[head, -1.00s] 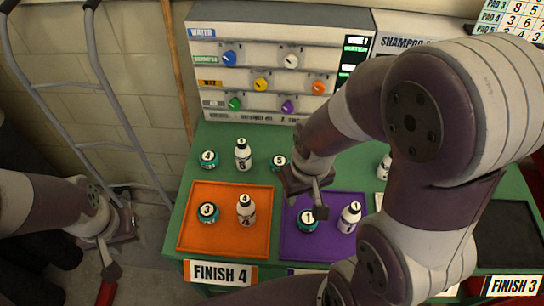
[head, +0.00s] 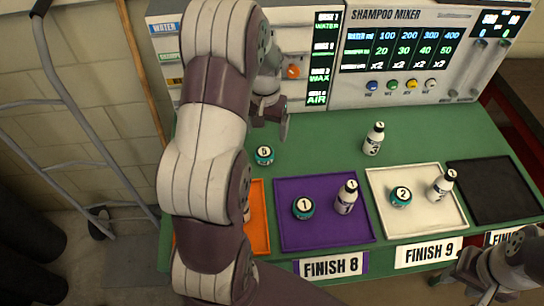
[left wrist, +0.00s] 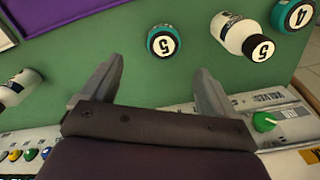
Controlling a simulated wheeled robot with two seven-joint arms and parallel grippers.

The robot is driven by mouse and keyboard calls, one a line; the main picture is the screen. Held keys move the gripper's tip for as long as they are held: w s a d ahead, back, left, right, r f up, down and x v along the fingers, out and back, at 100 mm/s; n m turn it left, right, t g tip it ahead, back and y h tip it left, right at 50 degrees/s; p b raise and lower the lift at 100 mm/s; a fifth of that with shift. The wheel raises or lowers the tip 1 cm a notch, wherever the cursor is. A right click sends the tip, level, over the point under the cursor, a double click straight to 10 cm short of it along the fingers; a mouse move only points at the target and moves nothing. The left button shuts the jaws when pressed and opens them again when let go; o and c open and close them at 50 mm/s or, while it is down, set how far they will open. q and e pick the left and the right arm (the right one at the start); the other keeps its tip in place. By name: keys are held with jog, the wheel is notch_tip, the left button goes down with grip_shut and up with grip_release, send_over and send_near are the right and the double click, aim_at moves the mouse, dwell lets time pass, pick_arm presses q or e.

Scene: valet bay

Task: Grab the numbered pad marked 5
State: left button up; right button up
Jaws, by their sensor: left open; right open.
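The numbered pad marked 5, a small teal puck with a white top, sits on the green table behind the purple tray in the head view (head: 264,155). In the left wrist view the pad (left wrist: 163,43) lies just beyond my open fingertips, roughly in line with the gap between them. My left gripper (head: 272,122) is open and empty, above and behind the pad; its fingers also show in the left wrist view (left wrist: 160,66). My right gripper (head: 495,268) is at the lower right, apart from the pad, and its fingers are hard to make out.
A bottle marked 5 (left wrist: 243,36) and a pad marked 4 (left wrist: 292,17) stand beside pad 5. The purple tray (head: 290,236) holds pad 1 (head: 303,207) and a bottle. A white tray (head: 418,227) and black tray (head: 490,190) lie rightward. The mixer panel (head: 400,50) stands behind.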

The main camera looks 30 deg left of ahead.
aim_at(264, 152)
pick_arm(q)
jog(key=f, duration=0.9)
jog(key=shift+s+a+f, duration=0.25)
jog(key=shift+f, duration=0.15)
jog(key=c, duration=1.1)
